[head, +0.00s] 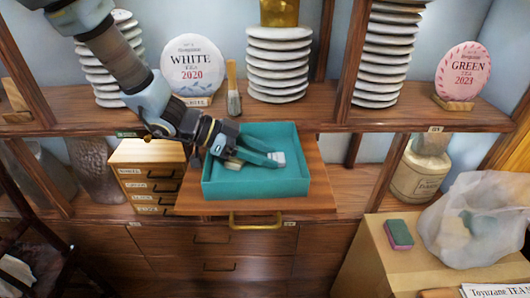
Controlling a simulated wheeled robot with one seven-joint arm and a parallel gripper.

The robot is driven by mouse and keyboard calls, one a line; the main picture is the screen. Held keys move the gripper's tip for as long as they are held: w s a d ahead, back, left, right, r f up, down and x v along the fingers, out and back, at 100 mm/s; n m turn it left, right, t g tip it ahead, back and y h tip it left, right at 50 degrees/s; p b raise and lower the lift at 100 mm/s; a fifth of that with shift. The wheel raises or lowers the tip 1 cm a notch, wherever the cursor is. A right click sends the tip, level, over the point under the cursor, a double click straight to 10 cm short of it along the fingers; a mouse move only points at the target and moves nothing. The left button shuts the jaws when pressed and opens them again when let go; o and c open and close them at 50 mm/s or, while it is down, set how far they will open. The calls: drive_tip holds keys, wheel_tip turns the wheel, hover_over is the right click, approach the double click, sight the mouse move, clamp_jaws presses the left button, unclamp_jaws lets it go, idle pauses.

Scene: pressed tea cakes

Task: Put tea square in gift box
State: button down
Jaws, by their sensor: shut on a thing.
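The gift box (256,190) is an open teal box on a pulled-out wooden board at the middle of the head view. My gripper (272,158) reaches in from the upper left, with its fingers over the box opening. It is shut on a small pale block at the fingertips, which looks like the tea square (279,158). The fingers cover part of the block. I cannot tell whether it touches the box floor.
The wooden board (323,190) is bare to the right of the box. A small drawer cabinet (148,184) stands to the left. Stacked white-wrapped cakes (278,65) and a brush (233,90) are on the shelf behind. A sponge (398,234) and a plastic bag (470,220) lie at right.

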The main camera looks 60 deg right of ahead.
drive_tip(key=shift+c, duration=1.8)
unclamp_jaws()
drive_tip(key=shift+f, duration=0.1)
drive_tip(key=shift+w+r, duration=0.1)
drive_tip(key=shift+r, duration=0.1)
drive_tip(key=b+v, duration=0.2)
drive_tip(key=v, duration=0.9)
drive_tip(key=shift+w+a+r, duration=0.15)
drive_tip(key=shift+w+a, duration=0.1)
drive_tip(key=shift+w, duration=0.05)
